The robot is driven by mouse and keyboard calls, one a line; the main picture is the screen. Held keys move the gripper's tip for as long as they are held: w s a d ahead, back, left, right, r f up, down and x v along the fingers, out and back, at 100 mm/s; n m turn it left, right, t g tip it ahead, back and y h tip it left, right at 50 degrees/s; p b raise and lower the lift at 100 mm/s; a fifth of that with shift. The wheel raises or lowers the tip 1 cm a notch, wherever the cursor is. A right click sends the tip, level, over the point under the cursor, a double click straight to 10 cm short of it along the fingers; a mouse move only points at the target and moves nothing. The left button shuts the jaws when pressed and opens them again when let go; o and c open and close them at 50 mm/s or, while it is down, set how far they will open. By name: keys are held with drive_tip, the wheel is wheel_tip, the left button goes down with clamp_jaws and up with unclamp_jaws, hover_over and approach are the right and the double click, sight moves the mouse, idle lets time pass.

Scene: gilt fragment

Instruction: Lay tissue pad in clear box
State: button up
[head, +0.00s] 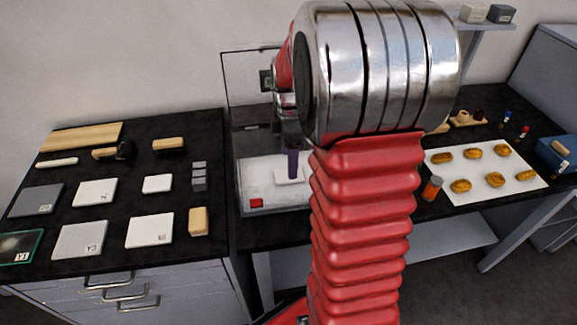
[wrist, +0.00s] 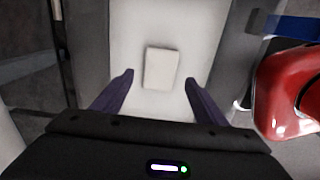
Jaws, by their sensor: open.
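The clear box (head: 240,80) stands at the middle of the bench, with thin see-through walls and a white floor. My arm hides its right part. A small white pad, apparently the tissue pad (head: 289,176), lies flat on the white floor inside it. In the wrist view the pad (wrist: 161,68) lies between and slightly beyond my fingertips, with a gap on both sides. My gripper (head: 292,165) has purple fingers and points down just above the pad. It is open and empty in the wrist view (wrist: 159,78).
A small red block (head: 256,203) sits at the box's front left. The left bench holds white tiles (head: 150,230), grey blocks (head: 199,176) and wooden-handled tools. At right, golden pieces lie on a white sheet (head: 477,182) beside an orange-and-grey vial (head: 432,188).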

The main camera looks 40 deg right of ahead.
wheel_tip(320, 180, up, 7)
drive_tip(key=shift+r, duration=0.2)
drive_tip(key=shift+a, duration=0.1)
idle(0.5)
drive_tip(key=s+a+r+m+t, duration=0.2)
drive_tip(key=s+a+m, duration=0.4)
drive_tip(key=a, duration=0.5)
drive_tip(key=s+a+r+m+t, duration=0.3)
drive_tip(key=s+a+m, duration=0.3)
drive_tip(key=s+a, duration=0.3)
drive_tip(key=shift+a+m+t, duration=0.3)
drive_tip(key=shift+a+m, duration=0.1)
drive_tip(key=shift+a, duration=0.5)
drive_tip(key=shift+s+r, duration=0.1)
drive_tip(key=shift+c, duration=0.3)
